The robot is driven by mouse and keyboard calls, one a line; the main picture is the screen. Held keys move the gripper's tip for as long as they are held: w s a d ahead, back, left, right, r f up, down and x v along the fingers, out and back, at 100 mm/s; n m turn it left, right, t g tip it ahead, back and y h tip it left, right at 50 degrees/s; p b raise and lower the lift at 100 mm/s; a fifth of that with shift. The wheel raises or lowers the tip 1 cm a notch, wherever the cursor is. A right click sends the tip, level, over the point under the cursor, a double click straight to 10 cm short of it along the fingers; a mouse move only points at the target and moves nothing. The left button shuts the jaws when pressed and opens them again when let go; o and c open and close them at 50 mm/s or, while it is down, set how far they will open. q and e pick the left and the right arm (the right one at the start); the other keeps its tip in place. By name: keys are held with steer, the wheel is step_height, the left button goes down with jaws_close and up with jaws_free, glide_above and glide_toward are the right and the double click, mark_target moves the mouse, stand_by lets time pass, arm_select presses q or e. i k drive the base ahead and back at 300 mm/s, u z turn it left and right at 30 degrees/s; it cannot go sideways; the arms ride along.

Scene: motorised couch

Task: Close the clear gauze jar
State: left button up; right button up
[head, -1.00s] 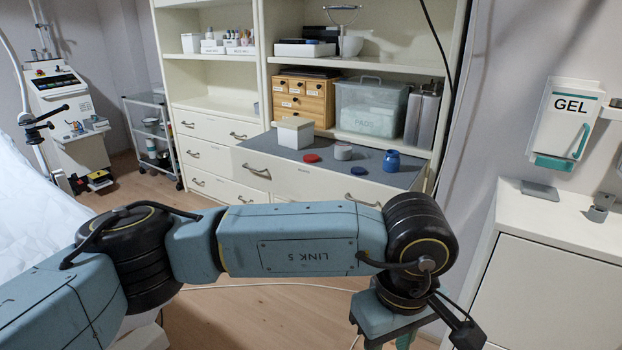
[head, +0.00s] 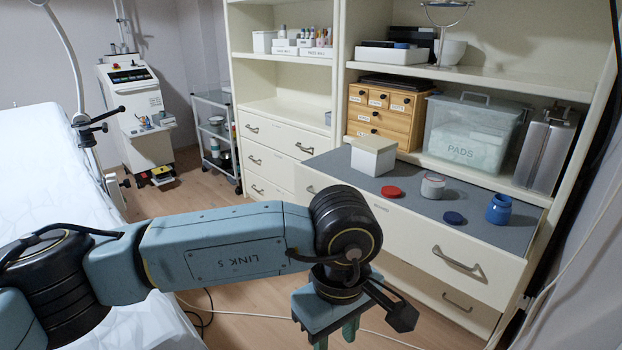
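A small clear jar with whitish contents (head: 432,186) stands upright on the grey counter (head: 385,205); I take it for the gauze jar. No lid shows clearly on it. A red round lid (head: 391,192) lies flat to its left, and a dark blue round lid (head: 453,218) lies in front of it to the right. A blue jar (head: 498,210) stands further right. My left gripper (head: 335,338) points down at the bottom edge, in front of the drawers and apart from all these things. Its fingertips are cut off. My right gripper is out of view.
A white box (head: 373,156) stands left of the red lid. Behind are a wooden drawer box (head: 383,115), a clear PADS bin (head: 470,130) and a metal container (head: 545,150). A drawer handle (head: 458,260) sticks out below the counter. A bed (head: 45,180) is at left.

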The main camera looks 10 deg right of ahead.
mark_target(433, 185)
steer(key=u, duration=0.15)
steer(key=i, duration=2.05)
steer(key=z, duration=1.25)
steer(key=i, duration=1)
steer(key=z, duration=0.8)
